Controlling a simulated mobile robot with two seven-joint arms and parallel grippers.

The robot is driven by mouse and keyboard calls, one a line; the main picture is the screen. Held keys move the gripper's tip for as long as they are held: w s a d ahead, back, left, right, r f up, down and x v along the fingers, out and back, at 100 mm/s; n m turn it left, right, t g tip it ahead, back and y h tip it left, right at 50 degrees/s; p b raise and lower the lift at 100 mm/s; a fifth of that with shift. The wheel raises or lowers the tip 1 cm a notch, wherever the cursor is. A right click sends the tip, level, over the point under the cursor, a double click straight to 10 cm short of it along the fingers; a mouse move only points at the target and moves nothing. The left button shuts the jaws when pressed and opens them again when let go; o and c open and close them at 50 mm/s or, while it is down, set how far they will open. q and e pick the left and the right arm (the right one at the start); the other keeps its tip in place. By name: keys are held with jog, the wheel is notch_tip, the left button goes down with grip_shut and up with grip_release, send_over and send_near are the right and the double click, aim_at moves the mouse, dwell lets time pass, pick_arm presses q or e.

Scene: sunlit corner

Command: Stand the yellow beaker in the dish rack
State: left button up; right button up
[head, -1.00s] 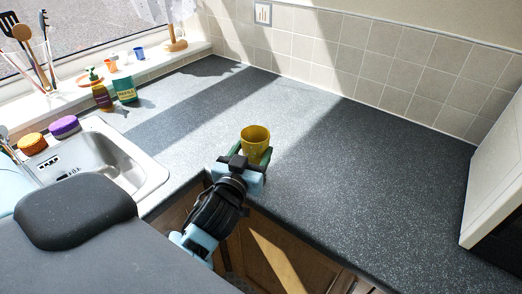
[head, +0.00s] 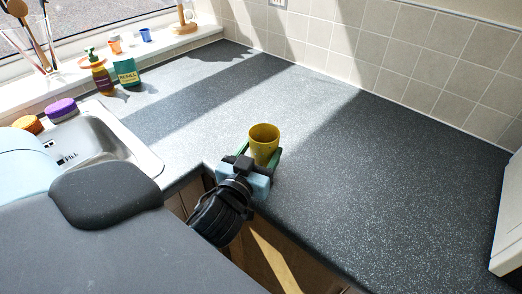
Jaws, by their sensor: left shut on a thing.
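The yellow beaker (head: 264,143) is upright, its open mouth facing up, at the front of the counter near the inner corner. My left gripper (head: 260,158) is shut on it, with a green finger on each side of its lower part. I cannot tell whether the beaker's base touches the counter or hangs just above it. No dish rack shows in the head view. My right gripper is not in view.
The grey speckled counter (head: 390,180) is bare around and behind the beaker. A steel sink (head: 120,150) lies to the left, with purple (head: 61,109) and orange (head: 27,124) sponges behind it. A soap bottle (head: 101,78) and a green refill pack (head: 127,72) stand near the window sill.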

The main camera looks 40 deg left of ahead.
aim_at(259, 157)
pick_arm(q)
jog(key=shift+f, duration=0.2)
jog(key=o, duration=1)
jog(key=shift+c, duration=0.2)
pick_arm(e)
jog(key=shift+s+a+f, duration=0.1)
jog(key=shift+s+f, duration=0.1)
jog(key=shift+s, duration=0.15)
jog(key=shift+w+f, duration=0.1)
pick_arm(q)
jog(key=shift+s+b, duration=0.1)
jog(key=shift+b, duration=0.2)
jog(key=b+v, duration=0.1)
jog(key=v, duration=0.5)
jog(key=shift+d+f, duration=0.15)
jog(key=shift+v, duration=0.75)
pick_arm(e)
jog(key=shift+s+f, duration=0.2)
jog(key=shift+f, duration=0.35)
